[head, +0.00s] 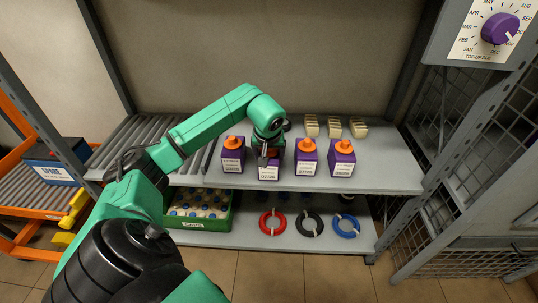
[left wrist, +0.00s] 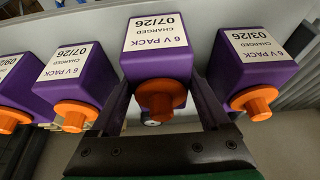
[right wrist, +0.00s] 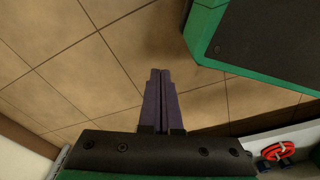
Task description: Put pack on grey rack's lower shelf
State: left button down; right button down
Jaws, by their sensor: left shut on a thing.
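The grey rack has an upper shelf (head: 385,178) and a lower shelf (head: 250,238). Several purple packs with orange caps stand in a row on the upper shelf. My left gripper (head: 268,158) is shut on the second pack from the left (head: 269,173). In the left wrist view this pack (left wrist: 158,45) sits between the fingers, its label reading 6 V PACK, CHARGED, 07/26. I cannot tell whether it is lifted. Neighbouring packs stand close on both sides: a 03/26 pack (left wrist: 255,65) and another 07/26 pack (left wrist: 75,80). My right gripper (right wrist: 158,100) is shut and empty above the floor.
The lower shelf holds a green crate (head: 205,240) of bottles and red (head: 272,222), black (head: 308,223) and blue (head: 345,226) coils. Beige blocks (head: 333,127) stand behind the packs. A purple dial (head: 500,28) is at upper right, an orange trolley (head: 30,237) at left.

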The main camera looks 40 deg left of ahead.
pick_arm(q)
grip_release()
pick_arm(e)
jog(key=shift+w+r, duration=0.1)
pick_arm(q)
jog(key=p+v, duration=0.2)
jog(key=v, duration=1)
pick_arm(e)
jog(key=s+f, duration=0.1)
jog(key=s+d+f, duration=0.1)
jog(key=s, duration=0.1)
jog(key=shift+s+f, duration=0.15)
jog(key=shift+s, duration=0.1)
